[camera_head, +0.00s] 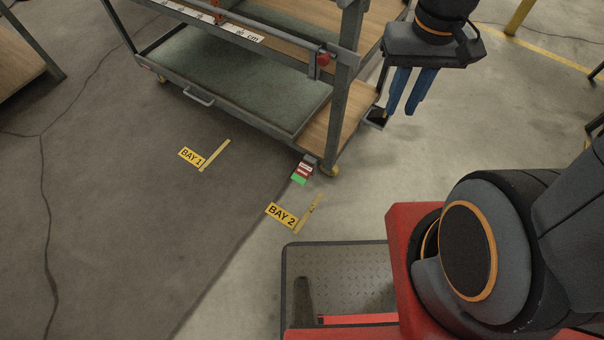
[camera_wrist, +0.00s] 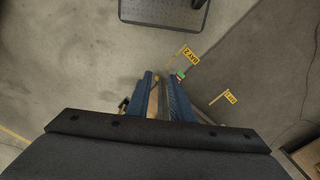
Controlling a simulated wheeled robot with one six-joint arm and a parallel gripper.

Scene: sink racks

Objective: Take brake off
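A wheeled rack (camera_head: 345,95) with a wooden lower shelf stands at the upper middle of the head view. A small pedal-like plate (camera_head: 376,118) with a dark top sticks out from its right side, low down; I cannot tell for certain that it is the brake. My gripper (camera_head: 401,113) points down just right of the plate. Its two blue fingers are apart with nothing held, also in the wrist view (camera_wrist: 161,78).
Floor markers for BAY 1 (camera_head: 191,156) and BAY 2 (camera_head: 282,216) lie before the rack. A grey-green deck (camera_head: 235,85) with a handle (camera_head: 198,97) is beside the wooden shelf. Open floor lies right of the rack. Another table (camera_head: 20,58) stands at the upper left.

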